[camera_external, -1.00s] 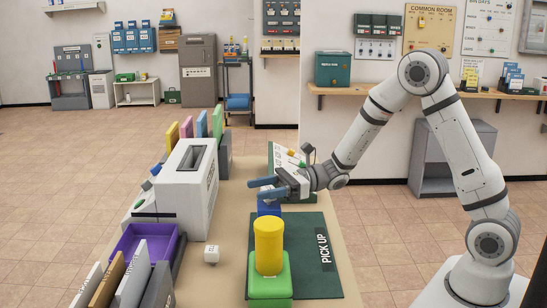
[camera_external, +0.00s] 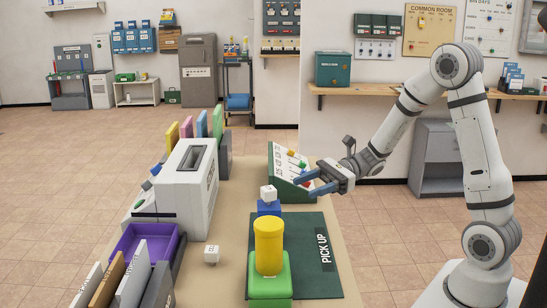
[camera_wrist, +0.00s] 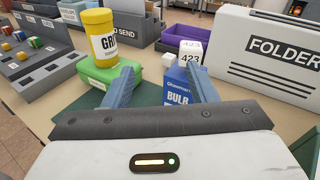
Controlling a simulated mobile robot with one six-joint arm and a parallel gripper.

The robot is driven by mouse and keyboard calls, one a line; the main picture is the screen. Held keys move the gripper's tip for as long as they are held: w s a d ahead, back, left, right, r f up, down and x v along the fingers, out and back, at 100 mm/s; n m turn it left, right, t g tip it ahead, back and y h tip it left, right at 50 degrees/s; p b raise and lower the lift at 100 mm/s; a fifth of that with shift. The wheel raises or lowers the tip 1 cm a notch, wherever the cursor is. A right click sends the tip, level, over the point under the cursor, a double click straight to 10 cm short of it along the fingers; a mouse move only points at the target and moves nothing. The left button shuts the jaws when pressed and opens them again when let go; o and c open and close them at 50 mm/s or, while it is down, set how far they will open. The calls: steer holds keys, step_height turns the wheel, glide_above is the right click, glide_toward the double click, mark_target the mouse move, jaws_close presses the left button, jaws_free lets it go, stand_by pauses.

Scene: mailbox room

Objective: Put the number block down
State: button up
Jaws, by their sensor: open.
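The white number block (camera_external: 268,193), marked 423, sits on top of the blue bulb box (camera_external: 269,208) on the table. In the wrist view the number block (camera_wrist: 192,52) stands on the blue box (camera_wrist: 177,91), just beyond the right finger. My gripper (camera_external: 309,182) is open and empty, to the right of the block and apart from it. In the wrist view my gripper (camera_wrist: 158,72) has its fingers spread, with no object held between them.
A yellow cylinder (camera_external: 268,242) stands on a green box (camera_external: 269,285) on the dark PICK UP mat (camera_external: 317,220). Another white cube (camera_external: 211,253) lies on bare table to the left. A sloped panel with coloured knobs (camera_external: 287,168) stands behind; a white folder box (camera_external: 186,190) stands left.

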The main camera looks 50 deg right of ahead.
steer(key=s+d+f+n+g+h, duration=0.15)
steer(key=s+n+g+h, duration=0.45)
steer(key=s+n, duration=0.7)
steer(key=s+d+n+t+h, duration=0.2)
steer(key=d+n+h, duration=0.1)
steer(key=d+h, duration=0.2)
steer(key=s+d+r+n+t+h, duration=0.1)
steer(key=s+d+n+t+h, duration=0.1)
steer(key=d+h, duration=0.3)
steer(key=s+d+n, duration=0.1)
steer(key=d, duration=0.1)
steer(key=shift+s+d+r+n, duration=0.25)
steer(key=shift+s+d+n, duration=0.1)
steer(key=shift+d+n, duration=0.05)
steer(key=shift+r+p, duration=0.55)
steer(key=shift+r, duration=0.05)
